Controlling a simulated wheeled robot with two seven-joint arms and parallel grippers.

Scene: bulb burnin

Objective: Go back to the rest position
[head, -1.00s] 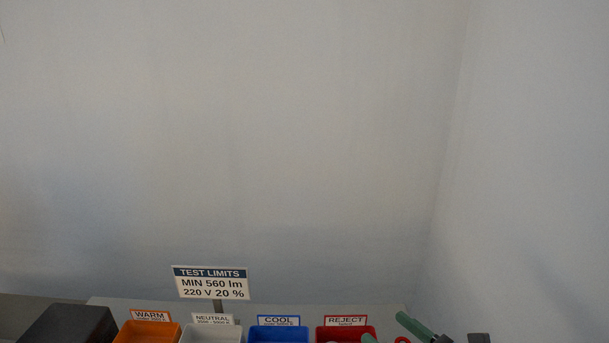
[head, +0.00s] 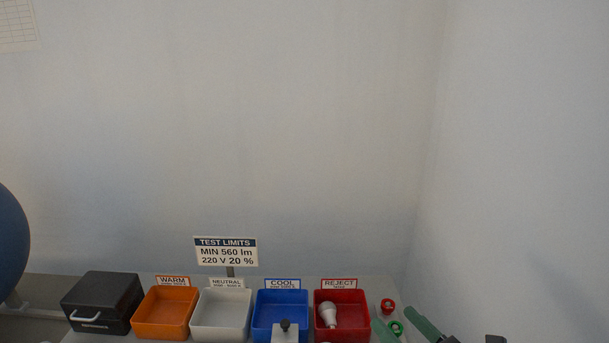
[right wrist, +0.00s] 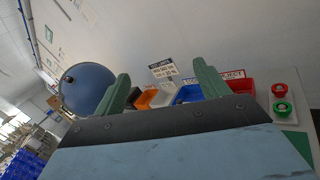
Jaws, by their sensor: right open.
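My right gripper (head: 396,318) is at the bottom right of the head view, its green fingers apart beside the red bin. In the right wrist view its two fingers (right wrist: 160,74) are spread with nothing between them. A white bulb (head: 328,314) lies in the red REJECT bin (head: 352,297). The blue COOL bin (head: 263,308), white NEUTRAL bin (head: 220,310) and orange WARM bin (head: 165,308) stand to its left and look empty where visible. My left gripper is not in view.
A black box (head: 103,300) with a handle stands left of the bins. A blue sphere (head: 10,240) is at the left edge. A red button (head: 388,306) and a green button (right wrist: 282,108) sit right of the bins. A TEST LIMITS sign (head: 226,251) stands behind.

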